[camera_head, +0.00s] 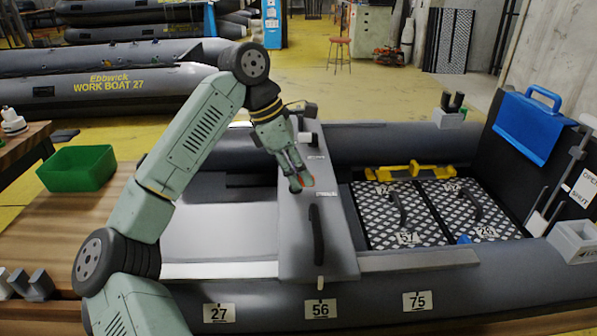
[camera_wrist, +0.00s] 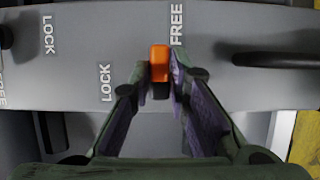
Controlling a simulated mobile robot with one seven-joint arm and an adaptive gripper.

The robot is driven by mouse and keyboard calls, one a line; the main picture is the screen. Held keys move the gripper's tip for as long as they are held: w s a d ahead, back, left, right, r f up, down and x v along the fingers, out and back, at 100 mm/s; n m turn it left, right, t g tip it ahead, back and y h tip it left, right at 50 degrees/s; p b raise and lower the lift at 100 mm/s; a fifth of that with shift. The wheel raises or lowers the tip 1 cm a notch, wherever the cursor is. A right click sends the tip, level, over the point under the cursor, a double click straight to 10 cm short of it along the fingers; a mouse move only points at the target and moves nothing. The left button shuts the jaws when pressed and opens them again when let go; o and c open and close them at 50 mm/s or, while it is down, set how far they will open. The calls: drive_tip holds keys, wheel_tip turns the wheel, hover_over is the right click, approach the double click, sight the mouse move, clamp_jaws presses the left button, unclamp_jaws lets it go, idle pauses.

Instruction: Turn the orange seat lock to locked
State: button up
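The orange seat lock (camera_wrist: 159,56) is a small block with a dark lower part on the grey cross seat (camera_head: 316,240). In the wrist view it stands between a LOCK label on its left and a FREE label on its right, closer to FREE. My gripper (camera_wrist: 159,70) reaches down over the seat, its fingertips on both sides of the lock, close against it with no clear gap. It also shows in the head view (camera_head: 302,184), where it covers most of the lock.
Beside the seat are patterned hatch panels (camera_head: 402,222) and a yellow bar (camera_head: 412,171). A green bin (camera_head: 77,168) stands left on the wooden bench (camera_head: 60,220). A blue case (camera_head: 532,125) hangs at the right.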

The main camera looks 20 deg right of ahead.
clamp_jaws()
drive_tip(key=shift+f+n, duration=0.1)
drive_tip(key=shift+n, duration=0.2)
drive_tip(key=n+t+b, duration=0.1)
drive_tip(key=n+b, duration=0.1)
drive_tip(key=n, duration=0.1)
drive_tip(key=shift+w+n+t, duration=0.15)
drive_tip(key=shift+n+t, duration=0.25)
drive_tip(key=n+b, duration=0.1)
drive_tip(key=n, duration=0.1)
drive_tip(key=n+t+b, duration=0.1)
drive_tip(key=n+b, duration=0.1)
drive_tip(key=shift+w+n+t, duration=0.1)
drive_tip(key=shift+n+t, duration=0.2)
drive_tip(key=n+t+y+b, duration=0.1)
drive_tip(key=n+b, duration=0.1)
drive_tip(key=n, duration=0.2)
drive_tip(key=shift+w+a, duration=0.1)
drive_tip(key=shift+a+n+t+y+b, duration=0.1)
drive_tip(key=shift+n+t+y+b, duration=0.15)
drive_tip(key=shift+n+y+b, duration=0.65)
drive_tip(key=shift+n+t+y+b, duration=0.1)
drive_tip(key=shift+n+t+b, duration=0.15)
drive_tip(key=shift+n, duration=1.25)
